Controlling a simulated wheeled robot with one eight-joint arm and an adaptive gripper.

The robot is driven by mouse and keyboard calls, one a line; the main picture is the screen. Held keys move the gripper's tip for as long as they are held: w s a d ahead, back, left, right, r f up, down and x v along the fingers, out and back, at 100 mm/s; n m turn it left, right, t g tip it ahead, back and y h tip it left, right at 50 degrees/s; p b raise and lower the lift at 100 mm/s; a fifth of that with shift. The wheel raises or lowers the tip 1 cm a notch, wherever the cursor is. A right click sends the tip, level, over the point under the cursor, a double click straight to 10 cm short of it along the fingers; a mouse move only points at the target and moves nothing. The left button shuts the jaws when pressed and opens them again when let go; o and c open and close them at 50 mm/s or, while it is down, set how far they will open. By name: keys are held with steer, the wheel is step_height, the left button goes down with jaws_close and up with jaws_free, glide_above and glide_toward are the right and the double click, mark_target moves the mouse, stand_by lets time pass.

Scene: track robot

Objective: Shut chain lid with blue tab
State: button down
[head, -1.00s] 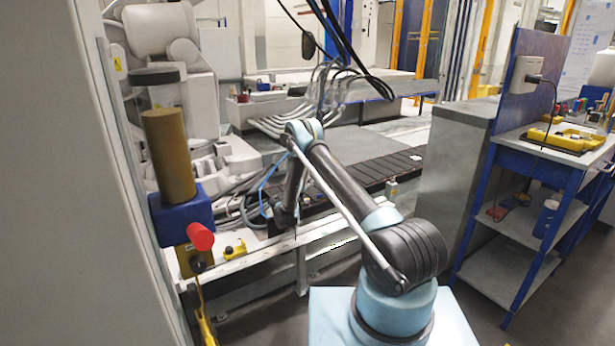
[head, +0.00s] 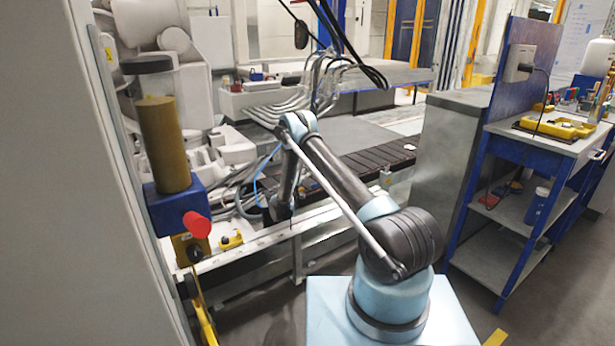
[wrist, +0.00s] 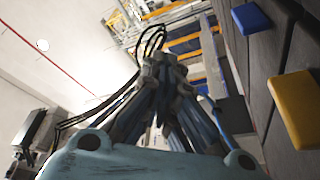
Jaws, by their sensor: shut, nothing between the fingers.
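In the wrist view, a blue tab (wrist: 251,18) sits on a dark grey chain lid (wrist: 262,58) at the upper right. A yellow tab (wrist: 298,105) is on the same run of dark panels, lower and closer to the camera. My gripper (wrist: 163,62) is shut and empty, left of the blue tab and apart from it in the picture. In the head view, my gripper (head: 280,212) hangs by the near edge of the dark segmented chain (head: 378,164). The tabs cannot be made out there, and my arm hides part of the chain. I cannot tell how far the lid stands open.
A grey cabinet (head: 440,150) and a blue-framed shelf bench (head: 520,235) stand to the right. A brown cylinder on a blue block with a red knob (head: 196,224) is at the left. A pale rail (head: 325,236) runs along the chain's near side. Dark cables hang above.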

steer(key=s+a, duration=0.1)
steer(key=a, duration=0.1)
steer(key=s+a, duration=0.2)
steer(key=a, duration=0.1)
steer(key=s+a, duration=0.2)
steer(key=shift+s+a, duration=0.1)
steer(key=shift+a, duration=0.2)
steer(key=d+r+g+y, duration=0.1)
steer(key=d+r+g, duration=0.4)
steer(key=d+r, duration=1)
steer(key=s+d+r+m+g+y, duration=0.1)
steer(key=s+d+r+g+y, duration=0.25)
steer(key=s+d+r, duration=0.9)
steer(key=s+d+r+g+y, duration=0.1)
steer(key=s+d+g+y, duration=0.15)
steer(key=s, duration=1.05)
steer(key=s+d+r+g+y, duration=0.1)
steer(key=s+d, duration=0.2)
steer(key=s, duration=1)
steer(key=s+a+f+y, duration=0.1)
steer(key=s+f, duration=0.2)
steer(key=s, duration=0.4)
steer(key=s+a+f+y, duration=0.2)
steer(key=s+f, duration=0.1)
steer(key=s, duration=0.4)
steer(key=s+a+f+m+g+y, duration=0.1)
steer(key=s+f+y, duration=0.1)
steer(key=s, duration=0.6)
steer(key=shift+a+f, duration=0.4)
steer(key=shift+f, duration=0.2)
